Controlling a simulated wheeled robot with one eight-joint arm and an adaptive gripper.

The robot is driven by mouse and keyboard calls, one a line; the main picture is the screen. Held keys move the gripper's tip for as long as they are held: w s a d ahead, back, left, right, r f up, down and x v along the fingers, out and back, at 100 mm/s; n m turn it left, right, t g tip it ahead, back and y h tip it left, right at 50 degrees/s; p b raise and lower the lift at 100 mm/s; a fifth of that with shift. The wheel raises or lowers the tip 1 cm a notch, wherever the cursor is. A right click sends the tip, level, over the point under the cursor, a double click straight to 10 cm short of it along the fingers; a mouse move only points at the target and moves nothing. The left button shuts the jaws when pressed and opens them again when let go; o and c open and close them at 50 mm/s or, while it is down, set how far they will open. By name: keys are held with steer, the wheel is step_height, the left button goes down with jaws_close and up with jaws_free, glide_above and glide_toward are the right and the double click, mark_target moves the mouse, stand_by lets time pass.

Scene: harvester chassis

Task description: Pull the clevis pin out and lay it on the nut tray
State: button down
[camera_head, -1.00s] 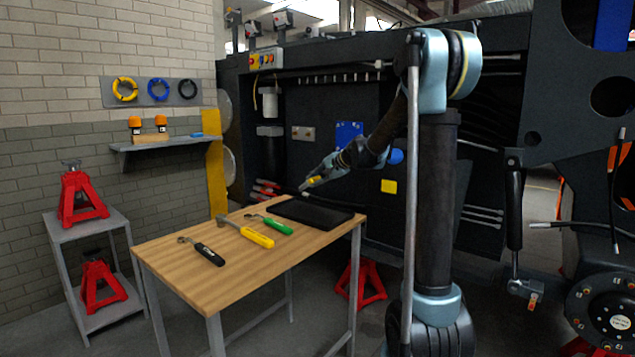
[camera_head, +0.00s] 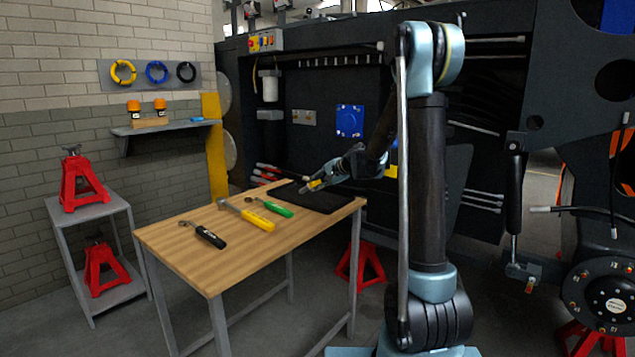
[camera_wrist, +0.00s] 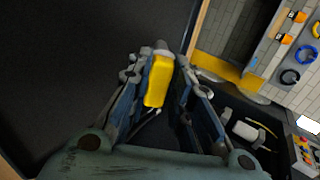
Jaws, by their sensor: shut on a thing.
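My gripper (camera_head: 314,186) is shut on a small part with a yellow body and a grey end, which I take to be the clevis pin (camera_wrist: 158,80). In the wrist view the yellow body sits between the two fingers, with its grey end at the tips. The nut tray (camera_head: 326,202) is the flat black tray at the far right end of the wooden table. The gripper and pin are over the tray, close to its surface. I cannot tell whether the pin touches it. The tray's dark surface (camera_wrist: 85,55) fills the left of the wrist view.
A black-handled tool (camera_head: 210,237), a yellow-handled tool (camera_head: 258,221) and a green-handled tool (camera_head: 278,209) lie on the wooden table (camera_head: 200,270), left of the tray. The dark chassis (camera_head: 330,90) stands behind. A red jack stand (camera_head: 365,268) is beside the table's right legs.

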steer(key=shift+f, duration=0.1)
steer(key=c, duration=1.4)
jaws_free()
steer(key=shift+o, duration=0.2)
steer(key=v, duration=1.2)
